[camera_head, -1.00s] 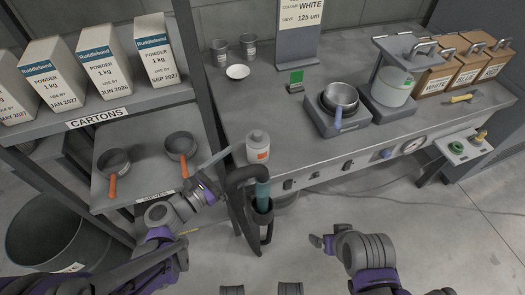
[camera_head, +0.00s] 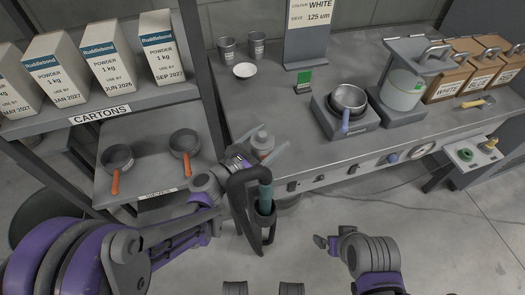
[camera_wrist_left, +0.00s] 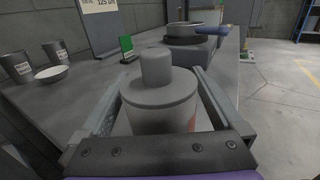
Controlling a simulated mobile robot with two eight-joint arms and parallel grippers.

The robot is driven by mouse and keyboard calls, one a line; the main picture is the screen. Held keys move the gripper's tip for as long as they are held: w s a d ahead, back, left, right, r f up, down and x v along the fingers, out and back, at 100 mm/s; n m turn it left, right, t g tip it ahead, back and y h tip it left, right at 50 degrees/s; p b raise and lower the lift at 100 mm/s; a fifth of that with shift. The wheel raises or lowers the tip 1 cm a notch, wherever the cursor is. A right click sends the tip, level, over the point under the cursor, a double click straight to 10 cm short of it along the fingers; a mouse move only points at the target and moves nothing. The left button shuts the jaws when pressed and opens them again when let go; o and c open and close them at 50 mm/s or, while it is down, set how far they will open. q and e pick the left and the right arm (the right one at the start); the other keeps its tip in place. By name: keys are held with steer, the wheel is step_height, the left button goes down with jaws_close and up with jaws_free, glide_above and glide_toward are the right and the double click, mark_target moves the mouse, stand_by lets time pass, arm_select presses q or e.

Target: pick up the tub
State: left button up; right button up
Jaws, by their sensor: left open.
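The tub is a pale grey bottle-like container with a narrower cap and a reddish label patch. It stands on the grey bench near the front edge in the head view (camera_head: 262,140) and fills the middle of the left wrist view (camera_wrist_left: 158,97). My left gripper (camera_head: 261,156) is open, with one finger on each side of the tub; in the wrist view (camera_wrist_left: 160,110) the fingers flank its body. I cannot tell whether either finger touches it. The tub's lower part is partly hidden by the gripper. My right gripper (camera_head: 322,242) is low, away from the bench; its jaw state is unclear.
A black hose arm (camera_head: 240,200) hangs at the bench front beside my left gripper. Two grey cups (camera_head: 257,44) and a white dish (camera_head: 245,70) stand behind. A blue-handled pan (camera_head: 347,98) sits to the right. Shelves with cartons (camera_head: 109,64) stand left.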

arm_select(q)
steer(key=shift+w+d, duration=0.15)
steer(key=c, duration=0.9)
